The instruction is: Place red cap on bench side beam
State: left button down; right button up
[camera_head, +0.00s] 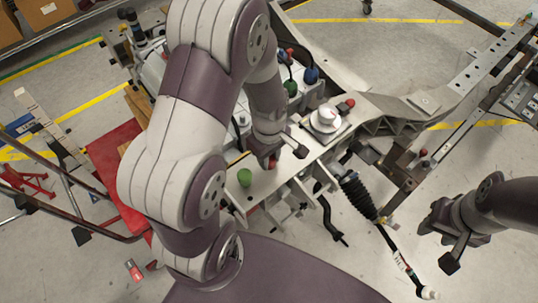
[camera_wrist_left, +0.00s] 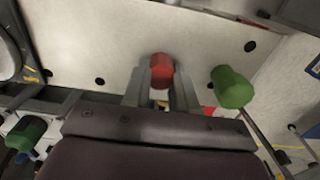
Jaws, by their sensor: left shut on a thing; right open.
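My left gripper (camera_head: 273,158) is shut on a red cap (camera_head: 272,163), low over the pale bench side beam (camera_head: 263,186). In the left wrist view, the red cap (camera_wrist_left: 161,70) sits between the two fingertips (camera_wrist_left: 161,84), with the pale beam surface (camera_wrist_left: 110,45) behind it. I cannot tell whether the cap touches the beam. A green cap (camera_head: 245,177) stands on the beam to the left of the held cap; it shows at the right in the left wrist view (camera_wrist_left: 231,88). My right gripper (camera_head: 440,238) is open and empty, off to the right.
A round white part (camera_head: 325,118) and another red cap (camera_head: 350,103) stand further along the beam. Blue (camera_head: 311,75) and green caps (camera_head: 291,88) lie behind my left arm. A black ribbed strut (camera_head: 358,195) is between the grippers. Open floor lies at the lower right.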

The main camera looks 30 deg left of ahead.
pick_arm(q)
jog(key=c, duration=1.3)
grip_release()
jog(key=shift+f, duration=0.15)
jog(key=o, duration=0.4)
notch_tip(320, 180, up, 12)
jog(key=s+d+m, duration=0.1)
jog(key=m, duration=0.3)
jog(key=s+d+f+m+t, duration=0.1)
jog(key=s+m, duration=0.1)
jog(key=m, duration=0.3)
jog(key=s+d+f+m, duration=0.1)
jog(key=m, duration=0.3)
jog(key=shift+s+f+m, duration=0.2)
jog(key=shift+m, duration=0.1)
